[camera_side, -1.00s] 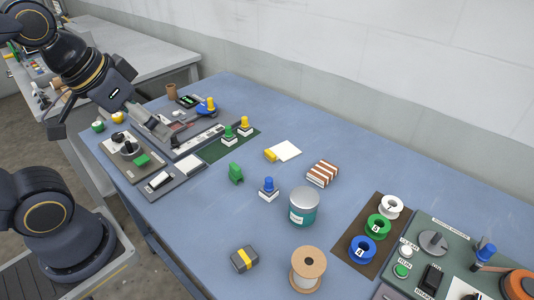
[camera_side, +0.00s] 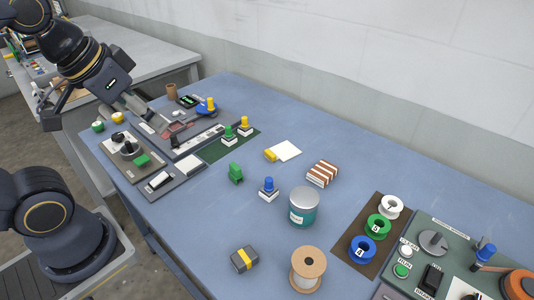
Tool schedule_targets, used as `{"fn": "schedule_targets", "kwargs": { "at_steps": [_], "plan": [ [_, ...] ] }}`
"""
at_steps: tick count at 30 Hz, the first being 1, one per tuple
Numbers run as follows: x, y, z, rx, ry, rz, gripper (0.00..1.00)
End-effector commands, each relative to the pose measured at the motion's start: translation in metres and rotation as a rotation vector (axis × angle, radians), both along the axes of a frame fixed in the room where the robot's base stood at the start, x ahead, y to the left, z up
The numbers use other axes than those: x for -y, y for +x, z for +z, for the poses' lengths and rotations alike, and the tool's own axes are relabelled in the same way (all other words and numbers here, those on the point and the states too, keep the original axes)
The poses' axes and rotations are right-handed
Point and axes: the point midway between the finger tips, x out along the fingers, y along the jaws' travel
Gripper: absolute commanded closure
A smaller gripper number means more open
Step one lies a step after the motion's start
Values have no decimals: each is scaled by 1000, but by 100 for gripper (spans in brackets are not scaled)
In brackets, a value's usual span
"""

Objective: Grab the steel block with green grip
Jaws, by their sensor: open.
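The steel block with the green grip (camera_side: 229,135) stands upright on a dark green mat (camera_side: 215,148), left of centre on the blue table. A similar block with a yellow grip (camera_side: 245,125) stands just behind it to the right, and one with a blue grip (camera_side: 268,190) stands off the mat, nearer the front.
A green clip-like piece (camera_side: 236,173), a teal can (camera_side: 303,207) and a wooden spool (camera_side: 308,267) stand nearer the front. The table's back right is clear.

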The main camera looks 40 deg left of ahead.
Motion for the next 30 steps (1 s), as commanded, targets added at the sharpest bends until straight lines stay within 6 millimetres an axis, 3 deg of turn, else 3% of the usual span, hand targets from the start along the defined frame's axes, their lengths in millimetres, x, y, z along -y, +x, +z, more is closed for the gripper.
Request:
{"fn": "schedule_targets", "kwargs": {
  "at_steps": [4, 6, 10, 13, 17, 21, 25, 30],
  "plan": [
    [-3, 34, 53, 14, -3, 11, 49],
    [-9, 62, 75, -10, -5, 30, 49],
    [-27, 122, 99, -71, -10, 76, 49],
    [-47, 171, 100, -129, -15, 116, 49],
    [-80, 234, 76, -213, -25, 171, 49],
    [-120, 285, 25, -307, -39, 229, 49],
    [-150, 310, -31, -382, -54, 272, 49],
    [-170, 312, -86, -469, -72, 303, 49]
  ]
}}
